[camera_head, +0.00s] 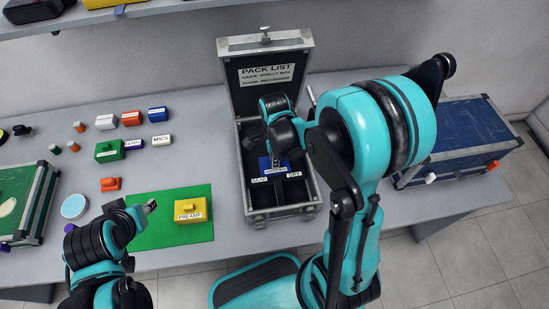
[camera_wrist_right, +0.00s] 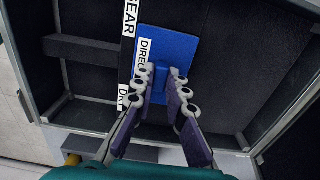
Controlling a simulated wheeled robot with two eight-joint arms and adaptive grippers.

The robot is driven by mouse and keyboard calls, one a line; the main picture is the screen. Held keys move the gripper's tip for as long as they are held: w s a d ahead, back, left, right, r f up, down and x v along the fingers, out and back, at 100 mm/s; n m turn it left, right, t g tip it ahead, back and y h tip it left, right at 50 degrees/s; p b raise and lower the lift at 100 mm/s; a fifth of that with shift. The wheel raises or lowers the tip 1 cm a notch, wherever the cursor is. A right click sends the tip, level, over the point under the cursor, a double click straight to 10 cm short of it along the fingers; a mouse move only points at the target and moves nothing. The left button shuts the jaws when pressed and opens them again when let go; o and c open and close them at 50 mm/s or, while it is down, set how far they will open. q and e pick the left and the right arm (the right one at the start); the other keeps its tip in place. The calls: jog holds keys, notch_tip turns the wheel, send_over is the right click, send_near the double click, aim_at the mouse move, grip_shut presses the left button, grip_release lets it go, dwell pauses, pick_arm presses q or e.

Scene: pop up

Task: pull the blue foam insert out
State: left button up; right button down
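The blue foam insert (camera_head: 264,164) lies in the open case, labelled, partly hidden by my right arm in the head view. In the right wrist view the blue insert (camera_wrist_right: 182,42) is a flat plate with a raised tab in its middle. My right gripper (camera_wrist_right: 162,73) reaches down into the case with one finger on each side of this tab; whether both fingers press on it I cannot tell. The open case (camera_head: 225,85) has a "PACK LIST" sign in its lid. My left gripper (camera_head: 147,207) is above the green mat, away from the case, its opening unclear.
The green mat (camera_head: 150,232) holds a yellow "PREAMP" block (camera_head: 190,209). Several small coloured blocks, such as a green one (camera_head: 110,150), lie at the back left. A green case (camera_head: 35,205) stands left, a blue case (camera_head: 470,130) right. Dark dividers surround the insert.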

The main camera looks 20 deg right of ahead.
jog(key=shift+r, duration=0.2)
jog(key=shift+r+p, duration=0.45)
notch_tip(320, 180, up, 6)
jog(key=p, duration=0.5)
jog(key=shift+r, duration=0.2)
